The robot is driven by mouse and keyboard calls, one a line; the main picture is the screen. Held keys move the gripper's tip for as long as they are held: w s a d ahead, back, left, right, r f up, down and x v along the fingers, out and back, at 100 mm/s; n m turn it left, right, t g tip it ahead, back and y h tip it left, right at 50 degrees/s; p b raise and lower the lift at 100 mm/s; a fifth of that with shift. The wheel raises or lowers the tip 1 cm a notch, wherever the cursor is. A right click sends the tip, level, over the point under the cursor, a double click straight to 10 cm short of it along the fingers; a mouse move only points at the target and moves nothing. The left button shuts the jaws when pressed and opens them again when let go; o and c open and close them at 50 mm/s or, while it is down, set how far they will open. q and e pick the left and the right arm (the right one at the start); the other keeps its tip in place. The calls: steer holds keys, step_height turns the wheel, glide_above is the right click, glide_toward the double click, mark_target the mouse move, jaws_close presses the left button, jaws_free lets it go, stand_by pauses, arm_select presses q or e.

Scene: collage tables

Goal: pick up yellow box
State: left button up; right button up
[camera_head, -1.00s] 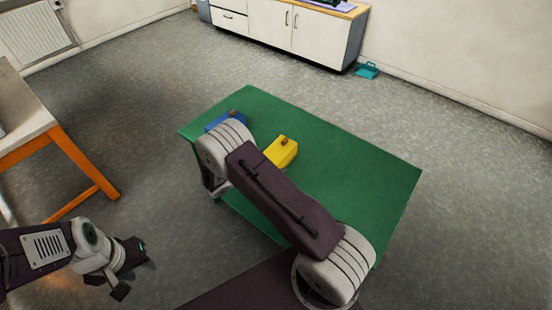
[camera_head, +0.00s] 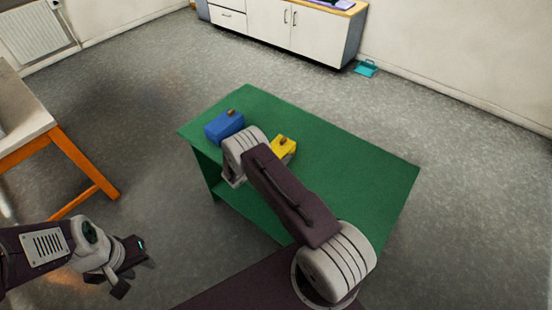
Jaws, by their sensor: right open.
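The yellow box (camera_head: 284,147) rests on the green table (camera_head: 345,170), with a small brown knob on top. Its lower left part is hidden by my right arm. My right arm reaches across the table from the lower right, its bent joint just left of the yellow box. My right gripper does not show. My left gripper (camera_head: 131,268) is low at the left, over the floor and well away from the box. Its fingers look apart, with nothing between them.
A blue box (camera_head: 225,126) with a brown knob stands at the table's far left corner. The table's right part is clear. A wooden table (camera_head: 25,125) with orange legs stands at left. A white cabinet (camera_head: 270,25) and a teal object (camera_head: 366,68) are at the back.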

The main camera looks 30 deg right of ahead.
steer(key=c, duration=1.9)
steer(key=shift+r, duration=0.1)
steer(key=shift+c, duration=0.2)
